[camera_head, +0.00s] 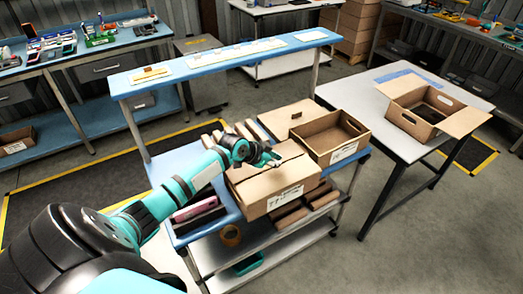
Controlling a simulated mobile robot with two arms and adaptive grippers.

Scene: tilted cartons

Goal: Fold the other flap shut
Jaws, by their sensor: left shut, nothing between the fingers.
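A brown carton (275,190) with a white label on its front stands on the blue-topped cart in the middle. Its top looks mostly covered by flaps, with a line running across it; I cannot tell whether every flap lies flat. My left gripper (271,159) is shut and empty at the back of this carton's top, over or touching the flap; the exact contact is unclear. The gripper and wrist hide part of the carton's back left edge. My right gripper is not in view.
An open, empty-looking carton (336,137) stands right behind it, with a flat brown piece (292,117) beside it. A pink-and-black item (196,208) lies left. A raised blue shelf (225,60) spans behind. Another open carton (423,107) stands on the right table (385,98).

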